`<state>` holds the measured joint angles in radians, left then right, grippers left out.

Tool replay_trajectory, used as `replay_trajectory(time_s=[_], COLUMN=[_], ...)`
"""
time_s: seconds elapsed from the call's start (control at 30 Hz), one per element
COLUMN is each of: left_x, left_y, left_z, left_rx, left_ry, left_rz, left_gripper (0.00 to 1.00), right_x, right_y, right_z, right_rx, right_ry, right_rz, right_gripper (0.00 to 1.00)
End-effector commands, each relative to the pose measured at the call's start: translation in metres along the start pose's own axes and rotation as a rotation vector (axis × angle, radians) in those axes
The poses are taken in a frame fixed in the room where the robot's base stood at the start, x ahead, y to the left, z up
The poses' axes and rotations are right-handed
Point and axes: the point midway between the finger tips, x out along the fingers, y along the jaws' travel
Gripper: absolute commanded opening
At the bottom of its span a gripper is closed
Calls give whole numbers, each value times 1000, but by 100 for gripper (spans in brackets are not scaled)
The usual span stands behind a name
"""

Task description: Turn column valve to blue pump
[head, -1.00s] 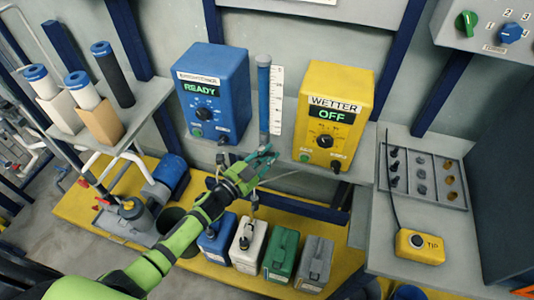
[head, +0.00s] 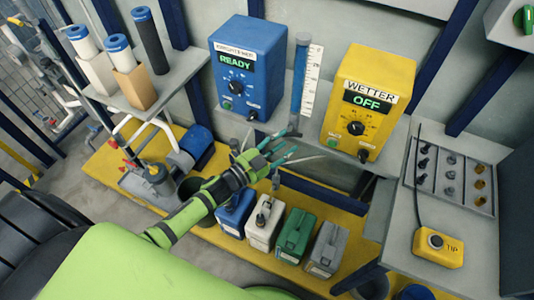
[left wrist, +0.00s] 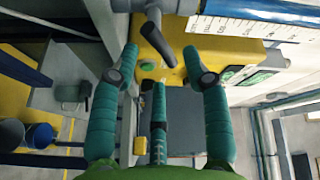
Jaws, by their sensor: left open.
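The column (head: 300,75), a blue tube beside a white scale, stands between the blue pump (head: 248,70), reading READY, and the yellow pump (head: 360,100), reading WETTER OFF. In the left wrist view the grey column valve (left wrist: 153,20) shows at the top, its dark handle (left wrist: 158,45) slanting down toward the yellow pump (left wrist: 190,60). My left gripper (head: 291,147) is open just below the column's foot. In the left wrist view its spread fingers (left wrist: 162,60) lie either side of the handle; I cannot tell if they touch it. My right gripper is out of view.
Several canisters (head: 292,235) stand on the yellow floor platform below. A rack (head: 450,178) of small parts and a yellow TIP box (head: 438,248) sit at the right. A shelf with filter cylinders (head: 130,70) is at the left.

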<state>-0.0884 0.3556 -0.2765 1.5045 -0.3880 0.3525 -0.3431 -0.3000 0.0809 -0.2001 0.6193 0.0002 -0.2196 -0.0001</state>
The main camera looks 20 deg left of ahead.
Motion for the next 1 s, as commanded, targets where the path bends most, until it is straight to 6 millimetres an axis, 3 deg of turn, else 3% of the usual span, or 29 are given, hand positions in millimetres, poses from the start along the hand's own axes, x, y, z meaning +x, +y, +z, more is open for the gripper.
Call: replay_trajectory(time_s=[0.2,0.4,1.0], left_x=[-46,-68,-72], left_y=[0,0,0], left_z=[-1,0,0], left_rx=[2,0,0], left_ry=[1,1,1], left_rz=[2,1,1], left_gripper=[47,47,47], right_x=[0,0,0], right_y=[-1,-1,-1], right_z=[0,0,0], right_rx=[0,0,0], right_ry=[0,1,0], right_rz=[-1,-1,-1], right_gripper=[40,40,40])
